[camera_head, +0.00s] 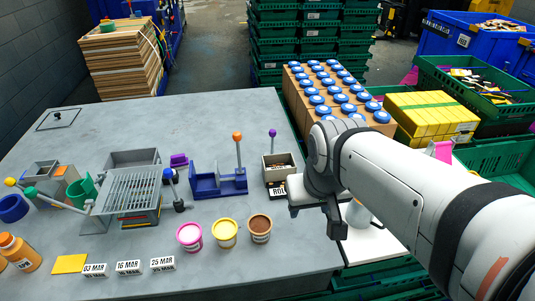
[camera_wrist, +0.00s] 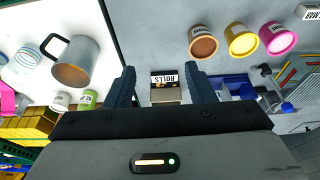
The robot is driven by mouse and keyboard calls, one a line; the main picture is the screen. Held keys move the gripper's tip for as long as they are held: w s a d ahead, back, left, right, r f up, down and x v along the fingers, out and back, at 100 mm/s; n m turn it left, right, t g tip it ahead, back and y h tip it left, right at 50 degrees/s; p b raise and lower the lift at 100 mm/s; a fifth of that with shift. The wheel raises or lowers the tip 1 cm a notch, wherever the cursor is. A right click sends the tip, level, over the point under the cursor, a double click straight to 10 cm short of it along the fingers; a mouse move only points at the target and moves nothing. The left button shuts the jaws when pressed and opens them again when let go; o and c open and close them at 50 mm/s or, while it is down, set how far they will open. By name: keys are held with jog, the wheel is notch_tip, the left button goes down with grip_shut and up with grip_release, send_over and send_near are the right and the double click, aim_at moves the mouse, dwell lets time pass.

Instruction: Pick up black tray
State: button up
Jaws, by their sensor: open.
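A small black tray (camera_head: 278,189) with a white label lies on the grey table, in front of a small light-grey box. My gripper (camera_head: 318,208) is just right of it in the head view and hides part of its label. In the wrist view the label on the black tray (camera_wrist: 164,80) reads ROLLS, and the tray shows between the two dark fingers of my gripper (camera_wrist: 160,82). The fingers are apart with nothing held. The gap between the fingers and the tray is hard to judge.
The grey box (camera_head: 279,161) stands right behind the tray, with a blue holder (camera_head: 217,182) to the left. Brown, yellow and pink tubs (camera_head: 192,236) stand in front. A mug (camera_wrist: 77,60) stands on a white surface beside the table. Free grey table (camera_head: 200,120) lies behind.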

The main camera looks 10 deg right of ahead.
aim_at(282, 187)
jog(key=o, duration=1.1)
jog(key=shift+t, duration=0.6)
jog(key=w+f+b, duration=0.3)
jog(key=w+f, duration=0.1)
jog(key=w, duration=0.2)
jog(key=w+f+b, duration=0.2)
jog(key=w+f, duration=0.2)
jog(key=w, duration=0.3)
jog(key=w+f+b, duration=0.3)
jog(key=w+f, duration=0.1)
jog(key=w, duration=0.3)
jog(key=shift+f+b, duration=0.25)
jog(key=shift+b, duration=0.05)
jog(key=shift+w+x, duration=0.15)
jog(key=shift+x, duration=1.75)
jog(key=shift+w+x, duration=0.2)
jog(key=shift+x, duration=1.65)
